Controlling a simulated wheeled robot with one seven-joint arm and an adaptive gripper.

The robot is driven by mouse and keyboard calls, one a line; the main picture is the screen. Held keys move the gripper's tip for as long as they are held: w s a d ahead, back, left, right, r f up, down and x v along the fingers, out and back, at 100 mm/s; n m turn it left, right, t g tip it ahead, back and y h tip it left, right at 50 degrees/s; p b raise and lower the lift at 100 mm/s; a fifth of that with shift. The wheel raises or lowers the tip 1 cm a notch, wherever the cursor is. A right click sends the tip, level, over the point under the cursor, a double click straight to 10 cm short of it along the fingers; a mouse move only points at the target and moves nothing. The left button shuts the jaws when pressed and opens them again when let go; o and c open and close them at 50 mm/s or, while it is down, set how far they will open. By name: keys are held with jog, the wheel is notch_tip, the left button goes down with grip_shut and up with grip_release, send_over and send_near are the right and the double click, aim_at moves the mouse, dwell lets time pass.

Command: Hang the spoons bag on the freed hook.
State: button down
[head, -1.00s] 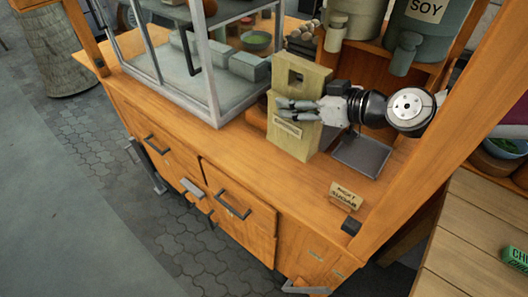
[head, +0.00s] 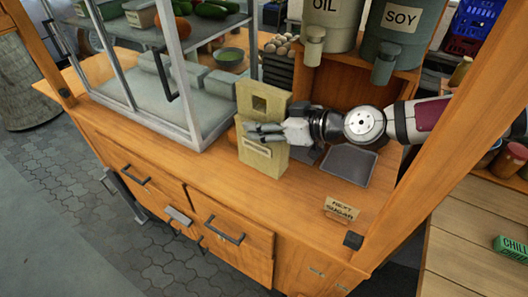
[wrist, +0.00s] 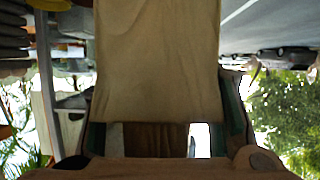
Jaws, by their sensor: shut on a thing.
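The spoons bag (head: 262,104) is a flat, upright, pale yellow-tan bag with a square hole near its top and a small label, too small to read, on its front. My gripper (head: 262,133) reaches in from the right and is shut on the bag, its fingers across the front below the hole. In the wrist view the bag (wrist: 158,60) fills the upper middle, between the gripper's fingers (wrist: 160,135). I cannot tell whether its lower edge touches the counter. I cannot make out the freed hook in either view.
The wooden counter (head: 215,180) has a glass case (head: 190,100) on the left. Behind stand the OIL (head: 327,28) and SOY (head: 395,40) containers. A dark tray (head: 350,165) and a sugar sign (head: 341,209) are to the right. A wooden post (head: 455,125) stands at right. The front counter strip is clear.

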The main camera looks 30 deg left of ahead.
aim_at(286, 147)
notch_tip(286, 147, down, 6)
jog(key=shift+f, duration=0.25)
jog(key=c, duration=0.7)
grip_release()
jog(key=shift+f, duration=0.15)
jog(key=shift+d, duration=0.1)
jog(key=v, duration=0.7)
jog(key=shift+d, duration=0.2)
